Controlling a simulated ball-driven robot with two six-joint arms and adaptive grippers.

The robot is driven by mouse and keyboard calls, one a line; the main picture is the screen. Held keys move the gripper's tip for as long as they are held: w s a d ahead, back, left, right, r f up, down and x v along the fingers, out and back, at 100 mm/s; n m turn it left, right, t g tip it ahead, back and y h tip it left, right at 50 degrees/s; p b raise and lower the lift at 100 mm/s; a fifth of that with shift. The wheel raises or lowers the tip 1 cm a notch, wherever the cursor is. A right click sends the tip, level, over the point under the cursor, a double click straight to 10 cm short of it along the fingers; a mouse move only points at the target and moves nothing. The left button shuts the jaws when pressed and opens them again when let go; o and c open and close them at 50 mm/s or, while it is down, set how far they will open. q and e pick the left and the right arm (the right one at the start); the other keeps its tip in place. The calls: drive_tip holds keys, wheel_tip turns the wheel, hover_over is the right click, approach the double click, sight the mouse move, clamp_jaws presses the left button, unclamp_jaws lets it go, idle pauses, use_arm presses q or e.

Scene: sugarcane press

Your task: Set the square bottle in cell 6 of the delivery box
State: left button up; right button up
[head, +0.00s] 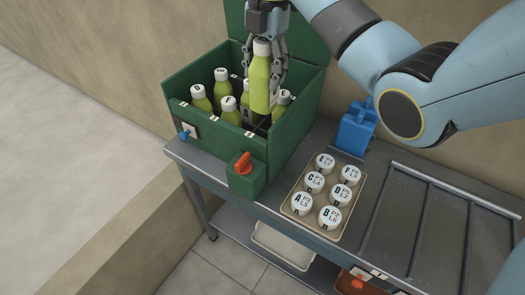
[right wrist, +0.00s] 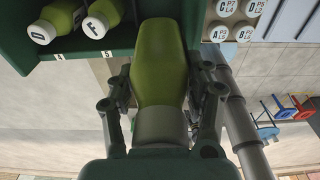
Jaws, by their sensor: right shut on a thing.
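The square bottle (head: 261,84), green with a white cap, is upright in my right gripper (head: 266,62), which is shut on it. In the head view its lower end is at the front right part of the green delivery box (head: 203,133); whether it touches the floor is hidden. The right wrist view shows the bottle (right wrist: 158,62) between the fingers (right wrist: 160,110), beside rim labels 4 and 5. Label 6 is not readable. Several other green bottles (head: 199,99) stand in the box's cells. My left gripper is not in view.
The box's raised lid (head: 305,38) stands behind the gripper. An orange-handled latch (head: 244,164) is on the box's front. A tray (head: 322,232) of white lettered caps and a blue container (head: 356,128) stand to the right on the grey bench (head: 400,235).

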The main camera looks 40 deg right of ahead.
sight(263, 96)
drive_tip(key=f+b, duration=0.1)
drive_tip(key=f, duration=0.1)
drive_tip(key=f+b, duration=0.4)
drive_tip(key=f, duration=0.1)
drive_tip(key=shift+w+d, duration=0.15)
drive_tip(key=shift+w, duration=0.1)
drive_tip(key=shift+w+f+p, duration=0.1)
drive_tip(key=shift+f+p, duration=0.25)
drive_tip(key=shift+f, duration=5.5)
drive_tip(key=o, duration=1.1)
drive_tip(key=shift+f, duration=0.1)
drive_tip(key=shift+o, duration=0.2)
